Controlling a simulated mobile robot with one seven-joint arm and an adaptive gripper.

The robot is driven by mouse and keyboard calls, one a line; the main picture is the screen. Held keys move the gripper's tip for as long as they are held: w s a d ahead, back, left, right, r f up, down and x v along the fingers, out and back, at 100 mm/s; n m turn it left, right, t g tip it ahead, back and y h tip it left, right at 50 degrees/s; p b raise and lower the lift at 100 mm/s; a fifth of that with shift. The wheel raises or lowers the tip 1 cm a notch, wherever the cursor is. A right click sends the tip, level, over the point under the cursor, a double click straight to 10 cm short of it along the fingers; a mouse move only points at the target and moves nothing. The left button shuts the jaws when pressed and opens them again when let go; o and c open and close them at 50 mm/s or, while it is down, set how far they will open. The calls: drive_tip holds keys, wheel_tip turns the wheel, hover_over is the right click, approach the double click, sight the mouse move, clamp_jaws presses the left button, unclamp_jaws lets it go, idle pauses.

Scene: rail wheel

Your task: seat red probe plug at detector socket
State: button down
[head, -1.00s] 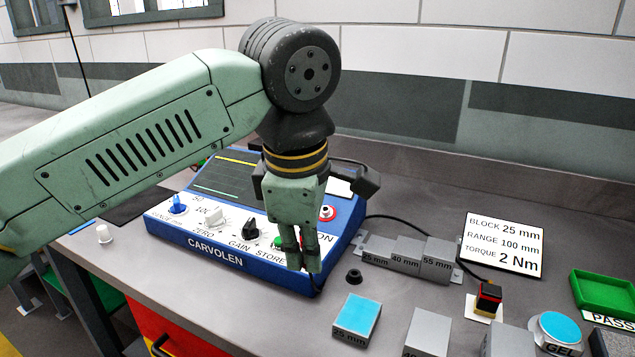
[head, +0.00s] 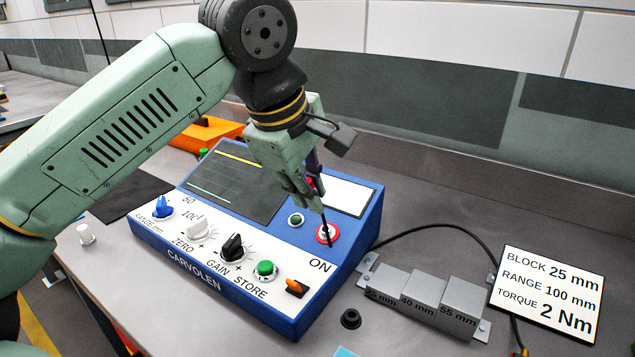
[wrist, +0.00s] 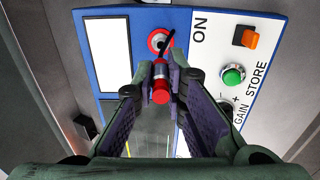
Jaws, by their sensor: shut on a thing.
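The red probe plug (wrist: 160,92) is between my gripper's fingertips in the wrist view, with a metallic section and a thin black lead pointing to the socket. In the head view only a bit of its red (head: 311,181) shows; the fingers hide the rest. My gripper (head: 308,198) is shut on it, above the right part of the blue detector (head: 235,285). The red-ringed detector socket (head: 326,234) lies just below and right of the fingertips; it also shows in the wrist view (wrist: 153,38). The black lead crosses it. The plug appears apart from the socket.
The detector carries knobs, a green button (head: 265,269) and an orange switch (head: 297,288). A stepped grey block (head: 425,298) and a sign (head: 546,293) stand to the right.

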drive_tip(key=shift+s+a, duration=0.1)
drive_tip(key=shift+b+x, duration=1.7)
drive_tip(key=shift+x, duration=0.85)
drive_tip(key=shift+b+x, duration=0.65)
drive_tip(key=shift+x, duration=0.3)
drive_tip(key=c, duration=1.6)
unclamp_jaws()
drive_tip(key=shift+o, duration=0.2)
drive_tip(key=v, duration=1.2)
